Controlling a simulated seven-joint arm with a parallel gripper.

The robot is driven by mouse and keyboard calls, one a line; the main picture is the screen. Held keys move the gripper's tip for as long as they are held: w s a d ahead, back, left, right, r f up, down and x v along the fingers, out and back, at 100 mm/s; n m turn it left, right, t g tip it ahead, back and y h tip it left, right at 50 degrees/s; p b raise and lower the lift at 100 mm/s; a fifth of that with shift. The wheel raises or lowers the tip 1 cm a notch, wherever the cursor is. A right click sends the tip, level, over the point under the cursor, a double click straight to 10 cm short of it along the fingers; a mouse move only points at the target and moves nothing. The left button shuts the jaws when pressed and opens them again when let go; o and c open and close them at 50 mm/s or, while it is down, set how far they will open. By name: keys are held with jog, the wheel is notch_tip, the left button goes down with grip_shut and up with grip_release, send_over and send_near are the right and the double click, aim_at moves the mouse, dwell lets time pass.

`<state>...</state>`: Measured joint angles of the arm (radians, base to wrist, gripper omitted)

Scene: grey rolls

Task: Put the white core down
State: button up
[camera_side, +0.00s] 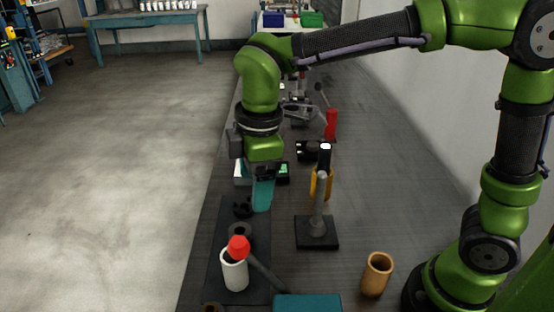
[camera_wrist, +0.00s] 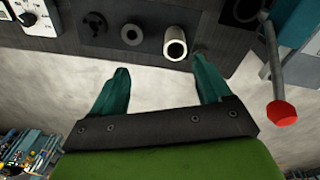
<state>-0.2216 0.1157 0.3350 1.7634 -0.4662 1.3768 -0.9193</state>
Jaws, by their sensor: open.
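The white core (camera_side: 234,275) is a hollow white cylinder standing upright on a dark plate (camera_side: 222,262) at the near end of the bench. A red knob (camera_side: 238,246) hides part of its top rim in the side view. In the wrist view the core (camera_wrist: 174,45) shows its open end, beyond the fingertips and close to the right one. My gripper (camera_side: 263,200) has teal fingers and hangs near the far end of the plate, apart from the core. In the wrist view my gripper (camera_wrist: 160,63) is open, with nothing between its fingers.
A grey ring (camera_side: 241,232) and a black notched part (camera_side: 242,210) sit on the plate beyond the core. The red knob tops a lever beside a teal block (camera_side: 307,302). A post on a black base (camera_side: 316,232) and a tan cup (camera_side: 376,275) stand to the right.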

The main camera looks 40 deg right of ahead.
jog(key=s+d+r+m+t+y, duration=0.1)
jog(key=s+d+m+t, duration=0.2)
jog(key=s+d+m, duration=0.2)
jog(key=s+d+m+t, duration=0.3)
jog(key=s+d+m, duration=0.2)
jog(key=d+m, duration=0.5)
jog(key=shift+d+r+m+y, duration=0.4)
jog(key=shift+m, duration=0.6)
